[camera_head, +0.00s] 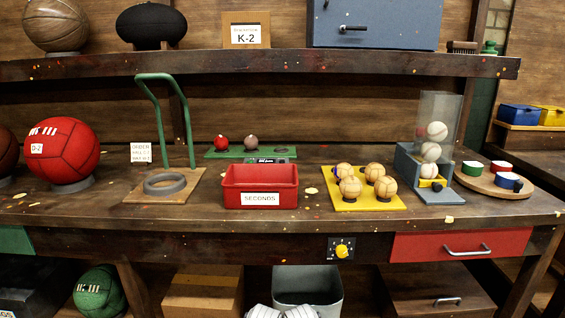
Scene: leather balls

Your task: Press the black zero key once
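A small dark device with a pale marking (267,160) sits just behind the red SECONDS bin (261,187) on the workbench. The bin hides its lower part. I cannot make out a separate black zero key on it or elsewhere; it is too small or hidden.
Left of the bin stands a green frame with a grey ring (165,184); right are a yellow board of balls (370,204) and a clear ball dispenser (437,130). A yellow knob (341,252) is on the front edge. The bench before the bin is clear.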

